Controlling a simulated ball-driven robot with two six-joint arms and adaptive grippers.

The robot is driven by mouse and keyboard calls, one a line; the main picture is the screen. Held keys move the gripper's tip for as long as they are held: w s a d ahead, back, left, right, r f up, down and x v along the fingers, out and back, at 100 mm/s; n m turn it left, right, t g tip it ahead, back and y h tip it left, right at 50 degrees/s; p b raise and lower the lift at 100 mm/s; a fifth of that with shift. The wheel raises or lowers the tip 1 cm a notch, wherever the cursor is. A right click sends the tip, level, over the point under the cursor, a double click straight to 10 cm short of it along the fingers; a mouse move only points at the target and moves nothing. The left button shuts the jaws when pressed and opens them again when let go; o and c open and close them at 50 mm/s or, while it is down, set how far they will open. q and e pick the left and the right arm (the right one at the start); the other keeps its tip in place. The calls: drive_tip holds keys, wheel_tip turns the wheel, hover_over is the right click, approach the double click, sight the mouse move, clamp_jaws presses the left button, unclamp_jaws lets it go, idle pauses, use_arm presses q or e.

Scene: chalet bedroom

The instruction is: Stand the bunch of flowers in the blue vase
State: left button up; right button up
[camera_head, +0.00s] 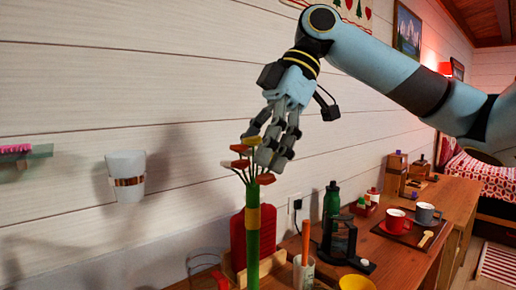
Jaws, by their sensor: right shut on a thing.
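The bunch of flowers (252,235) has red, orange, yellow and white heads on thin stems above a thick green bundle with a yellow band. It is upright in the head view, and its lower end runs out of the bottom edge. My right gripper (266,150) comes down from above and is shut on the bunch at its heads; the fingers hide part of them. I cannot make out the blue vase in this view. My left gripper is not in view.
A wooden table (398,262) runs along the plank wall. A white cup (125,180) hangs on the wall.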

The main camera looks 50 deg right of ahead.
sight(258, 222)
drive_tip(key=shift+f+b, duration=2.25)
drive_tip(key=shift+f, duration=1.1)
drive_tip(key=shift+f+b, duration=1.55)
drive_tip(key=shift+f, duration=1)
drive_tip(key=o, duration=1.2)
drive_tip(key=shift+o, duration=0.2)
